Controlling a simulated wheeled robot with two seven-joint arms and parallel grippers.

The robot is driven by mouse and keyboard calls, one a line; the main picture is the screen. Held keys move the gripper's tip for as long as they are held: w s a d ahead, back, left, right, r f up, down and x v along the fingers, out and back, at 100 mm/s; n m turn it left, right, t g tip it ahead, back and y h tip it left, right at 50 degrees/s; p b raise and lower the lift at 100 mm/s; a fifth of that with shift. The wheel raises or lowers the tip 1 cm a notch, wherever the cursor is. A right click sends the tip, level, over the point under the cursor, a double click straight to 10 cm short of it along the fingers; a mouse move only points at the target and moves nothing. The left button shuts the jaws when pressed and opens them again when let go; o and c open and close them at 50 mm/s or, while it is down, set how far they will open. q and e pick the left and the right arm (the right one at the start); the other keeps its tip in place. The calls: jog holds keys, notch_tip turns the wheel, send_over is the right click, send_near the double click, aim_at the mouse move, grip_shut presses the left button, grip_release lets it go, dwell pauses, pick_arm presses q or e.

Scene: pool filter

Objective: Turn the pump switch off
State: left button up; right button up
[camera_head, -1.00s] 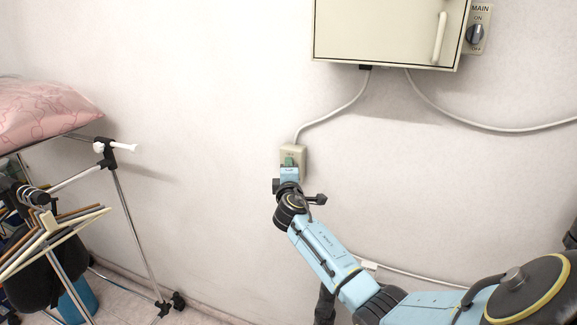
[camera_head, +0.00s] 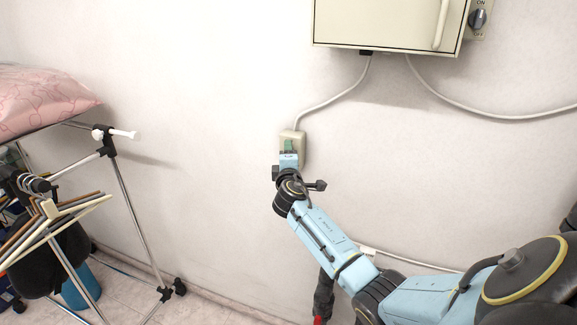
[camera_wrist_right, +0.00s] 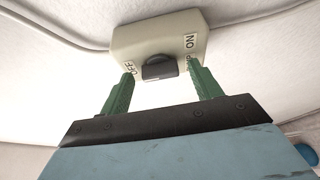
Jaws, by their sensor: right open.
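The pump switch is a beige wall box (camera_head: 299,139) with a cable entering its top, partly hidden by my right gripper (camera_head: 288,146). In the right wrist view the switch box (camera_wrist_right: 190,32) carries ON and OFF labels, with a dark knob (camera_wrist_right: 160,67) between them. My right gripper's green fingers (camera_wrist_right: 160,73) are open at the box, one on each side of the knob. I see a gap between the knob and each finger. My left gripper is not in view.
A beige cabinet (camera_head: 385,25) hangs above, with another dark rotary switch (camera_head: 478,18) at its right. Grey cables run along the wall. At the left stand a metal rack (camera_head: 130,210), hangers (camera_head: 50,225) and a pink cushion (camera_head: 45,100). The wall left of the switch is clear.

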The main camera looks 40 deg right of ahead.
jog(key=v, duration=1.3)
jog(key=s+a+f+g+y+b, duration=0.1)
jog(key=a+f+y, duration=0.1)
jog(key=f, duration=0.8)
jog(key=a+f+g+y+b, duration=0.1)
jog(key=a+f+y, duration=0.1)
jog(key=f, duration=0.8)
jog(key=s+a+f+m+g+y, duration=0.15)
jog(key=s+f, duration=0.25)
jog(key=f, duration=0.4)
jog(key=s+a+f+g+y+b, duration=0.1)
jog(key=s+a+f, duration=0.25)
jog(key=f, duration=0.35)
jog(key=s+a+f+g+y, duration=0.1)
jog(key=s+f+g+y, duration=0.1)
jog(key=s+f, duration=0.45)
jog(key=s+a+f+m+g+y+b, duration=0.1)
jog(key=s+a+f+m+g, duration=0.1)
jog(key=s+f, duration=0.5)
jog(key=s+a+f+m+g+y+b, duration=0.1)
jog(key=s+f, duration=0.6)
jog(key=s, duration=0.7)
jog(key=s+a+f+m+g+y+b, duration=0.1)
jog(key=s+a+f+m+g, duration=0.2)
jog(key=s, duration=0.8)
notch_tip(320, 180, down, 4)
jog(key=a, duration=0.2)
jog(key=shift+s+a, duration=0.3)
jog(key=shift+a, duration=0.05)
